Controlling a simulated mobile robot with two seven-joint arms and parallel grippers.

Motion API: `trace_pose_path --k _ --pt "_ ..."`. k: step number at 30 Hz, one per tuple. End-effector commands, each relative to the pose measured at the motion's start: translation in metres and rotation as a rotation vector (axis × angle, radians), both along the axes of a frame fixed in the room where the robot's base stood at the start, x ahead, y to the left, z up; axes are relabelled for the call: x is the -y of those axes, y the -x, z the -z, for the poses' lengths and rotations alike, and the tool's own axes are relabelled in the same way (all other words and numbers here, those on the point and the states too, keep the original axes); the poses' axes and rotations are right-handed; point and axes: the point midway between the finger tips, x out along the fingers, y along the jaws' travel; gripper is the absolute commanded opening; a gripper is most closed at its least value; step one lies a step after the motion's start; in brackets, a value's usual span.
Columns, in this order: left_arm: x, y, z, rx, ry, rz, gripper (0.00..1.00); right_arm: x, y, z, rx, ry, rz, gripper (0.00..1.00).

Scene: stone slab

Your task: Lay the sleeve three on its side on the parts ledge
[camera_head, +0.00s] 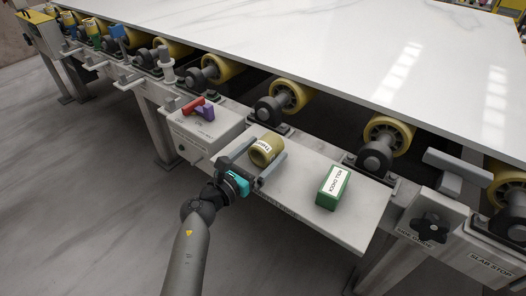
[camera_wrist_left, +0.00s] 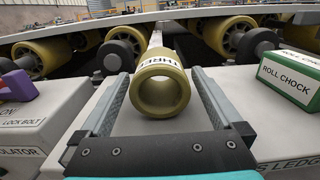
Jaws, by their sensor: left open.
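The sleeve three (camera_head: 266,150) is a yellow-olive hollow cylinder with a white label. It lies on its side on the parts ledge (camera_head: 290,214), a pale shelf in front of the rollers. In the left wrist view the sleeve (camera_wrist_left: 160,88) shows its open round end towards me, with the label reading THREE on top. My left gripper (camera_head: 257,165) is open, with one finger on each side of the sleeve. In the left wrist view a gap shows between the sleeve and each finger of the gripper (camera_wrist_left: 160,90). My right gripper is not in view.
A green roll chock (camera_head: 333,187) with a white label stands on the ledge to the right. An isolator box (camera_head: 204,128) with a red and purple piece (camera_head: 199,108) is to the left. Yellow rollers (camera_head: 293,94) and the white slab (camera_head: 330,50) are behind.

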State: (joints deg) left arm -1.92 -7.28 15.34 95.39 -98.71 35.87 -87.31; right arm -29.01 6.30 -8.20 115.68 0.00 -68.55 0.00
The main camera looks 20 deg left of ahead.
Motion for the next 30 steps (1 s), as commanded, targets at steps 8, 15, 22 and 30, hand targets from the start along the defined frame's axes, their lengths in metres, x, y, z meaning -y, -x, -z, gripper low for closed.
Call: trace_pose_path --k 8,15,22,30 --pt "0.0 0.0 0.001 -0.001 0.001 0.0 1.0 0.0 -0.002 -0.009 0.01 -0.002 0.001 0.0" --pt "-0.009 0.026 0.001 -0.005 -0.002 0.0 1.0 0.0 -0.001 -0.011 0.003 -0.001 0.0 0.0" --pt "-0.024 0.067 0.001 -0.005 -0.001 0.0 1.0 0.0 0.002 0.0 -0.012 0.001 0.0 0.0" --pt "-0.041 0.114 0.001 -0.004 0.0 0.0 1.0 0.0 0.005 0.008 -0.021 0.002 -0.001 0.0"
